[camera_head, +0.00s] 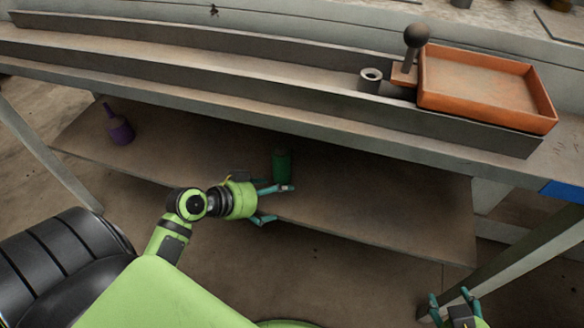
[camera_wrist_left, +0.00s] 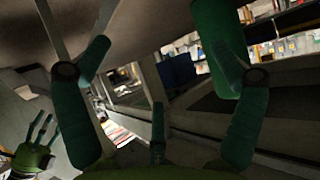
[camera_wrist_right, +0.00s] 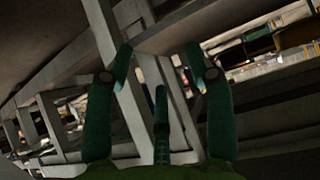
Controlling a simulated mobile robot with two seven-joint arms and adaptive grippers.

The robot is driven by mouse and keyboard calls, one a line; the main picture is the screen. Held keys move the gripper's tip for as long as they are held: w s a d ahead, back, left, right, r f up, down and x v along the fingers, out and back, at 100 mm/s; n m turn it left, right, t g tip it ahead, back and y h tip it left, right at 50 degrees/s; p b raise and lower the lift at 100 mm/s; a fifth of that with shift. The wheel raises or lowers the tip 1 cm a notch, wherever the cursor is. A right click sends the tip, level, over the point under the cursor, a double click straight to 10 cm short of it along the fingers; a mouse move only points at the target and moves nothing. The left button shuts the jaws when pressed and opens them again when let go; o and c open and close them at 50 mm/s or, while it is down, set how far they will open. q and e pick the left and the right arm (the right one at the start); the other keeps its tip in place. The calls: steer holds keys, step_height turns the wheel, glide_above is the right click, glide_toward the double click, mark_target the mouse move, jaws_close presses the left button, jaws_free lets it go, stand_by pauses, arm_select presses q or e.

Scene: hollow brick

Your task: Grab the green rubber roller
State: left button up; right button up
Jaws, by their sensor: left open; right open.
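The green rubber roller (camera_head: 282,164) stands upright on the lower shelf (camera_head: 380,207) under the workbench. My left gripper (camera_head: 279,204) is open and empty just in front of it, fingers pointing right. The roller is beyond the far finger, not between the fingers; I cannot tell whether they touch. In the left wrist view the roller (camera_wrist_left: 213,35) shows at the top right, partly behind the right-hand finger. My right gripper (camera_head: 450,296) is open and empty at the lower right, away from the roller. In the right wrist view its fingers (camera_wrist_right: 160,62) have nothing between them.
A purple bottle (camera_head: 119,127) stands on the shelf's left part. The bench (camera_head: 200,90) overhangs the shelf behind the roller. On top are an orange tray (camera_head: 480,80), a grey ring (camera_head: 371,77) and a ball-topped lever (camera_head: 416,38). A bench leg (camera_head: 520,255) stands near my right gripper.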

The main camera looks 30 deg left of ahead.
mark_target(277, 166)
arm_select(q)
steer(key=w+a+r+t, duration=0.2)
steer(key=a, duration=0.1)
steer(key=w+a+r, duration=0.1)
steer(key=shift+a+r+n+t, duration=0.15)
steer(key=shift+a+n+t, duration=0.15)
steer(key=shift+t, duration=0.1)
steer(key=shift+w, duration=0.3)
steer(key=b+x, duration=0.1)
steer(key=x, duration=0.4)
steer(key=shift+w+d, duration=0.15)
steer(key=shift+w, duration=0.15)
steer(key=shift+w+d+f, duration=0.1)
steer(key=shift+w+f, duration=0.1)
steer(key=shift+f, duration=0.05)
arm_select(e)
steer(key=w+a+r+t+y, duration=0.1)
steer(key=w+a+r+t, duration=0.1)
steer(key=r, duration=0.3)
steer(key=w+a+r+n+t+y, duration=0.1)
steer(key=w+a+r+t, duration=0.1)
steer(key=r+t, duration=0.2)
steer(key=shift+w+r, duration=0.35)
steer(key=shift+w, duration=0.05)
arm_select(q)
steer(key=shift+r, duration=0.1)
steer(key=c, duration=1.6)
